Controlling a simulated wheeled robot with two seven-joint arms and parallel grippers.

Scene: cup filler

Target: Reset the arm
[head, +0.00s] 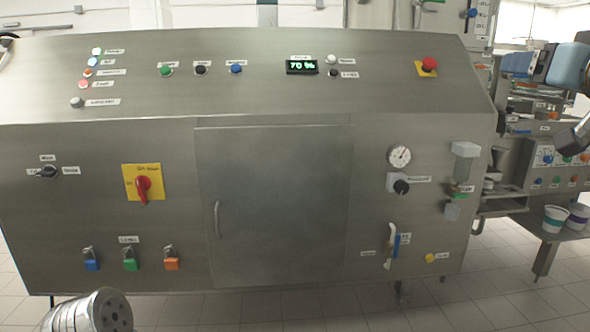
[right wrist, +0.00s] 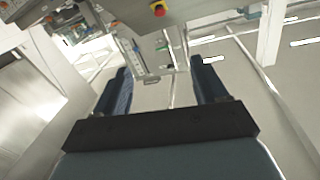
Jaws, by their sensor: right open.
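My right gripper (head: 522,63) is at the right edge of the head view, raised in the air beside the machine's right end. Its blue body and dark plate show there, with the fingers pointing left. In the right wrist view my right gripper (right wrist: 158,68) has its two blue fingers wide apart, with nothing held between them. My left gripper is not in view.
A large steel machine (head: 275,170) with buttons, a closed door and a red emergency stop (head: 428,65) fills the head view. At right, two white cups (head: 554,219) (head: 577,216) stand on a low shelf.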

